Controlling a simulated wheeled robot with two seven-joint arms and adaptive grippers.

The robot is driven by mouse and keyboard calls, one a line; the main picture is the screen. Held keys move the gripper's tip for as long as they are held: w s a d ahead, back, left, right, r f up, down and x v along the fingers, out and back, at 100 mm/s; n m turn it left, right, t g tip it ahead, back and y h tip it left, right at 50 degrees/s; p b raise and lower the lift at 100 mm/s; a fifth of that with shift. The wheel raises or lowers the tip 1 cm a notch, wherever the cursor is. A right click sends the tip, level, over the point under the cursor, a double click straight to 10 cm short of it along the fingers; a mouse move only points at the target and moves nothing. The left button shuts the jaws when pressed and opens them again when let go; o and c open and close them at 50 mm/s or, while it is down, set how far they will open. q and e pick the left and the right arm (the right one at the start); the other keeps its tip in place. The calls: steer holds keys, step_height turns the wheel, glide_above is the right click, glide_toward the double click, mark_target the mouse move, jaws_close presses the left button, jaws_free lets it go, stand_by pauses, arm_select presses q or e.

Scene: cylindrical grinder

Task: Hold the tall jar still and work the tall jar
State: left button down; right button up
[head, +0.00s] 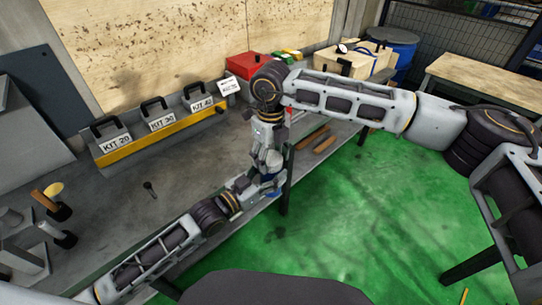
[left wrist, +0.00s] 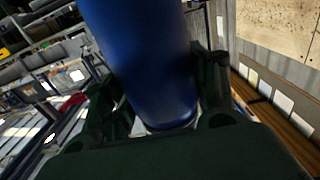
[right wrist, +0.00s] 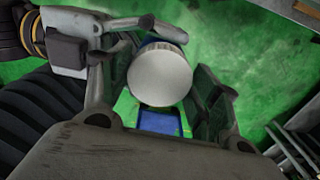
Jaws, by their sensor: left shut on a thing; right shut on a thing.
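The tall jar shows as a blue body (left wrist: 145,60) in the left wrist view and as a round white lid (right wrist: 160,76) seen end-on in the right wrist view. In the head view only a little of the blue jar (head: 273,193) shows between my two hands, at the bench's front edge. My left gripper (head: 258,187) is shut on the jar's blue body, with a finger on each side. My right gripper (head: 268,152) is above it and shut around the white lid end. The grippers hide most of the jar in the head view.
The grey bench (head: 130,215) carries a kit rack (head: 160,128), a red box (head: 243,66) and hand tools at the left (head: 50,215). A wooden box (head: 350,62) and a blue barrel (head: 393,42) stand farther back. Green floor (head: 370,200) is open at the right.

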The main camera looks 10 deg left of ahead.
steer(key=n, duration=0.6)
steer(key=shift+w+d, duration=0.1)
steer(key=n, duration=0.5)
steer(key=shift+n, duration=0.3)
steer(key=n, duration=1.1)
steer(key=shift+r, duration=1.3)
stand_by(1.0)
steer(key=shift+r, duration=1.85)
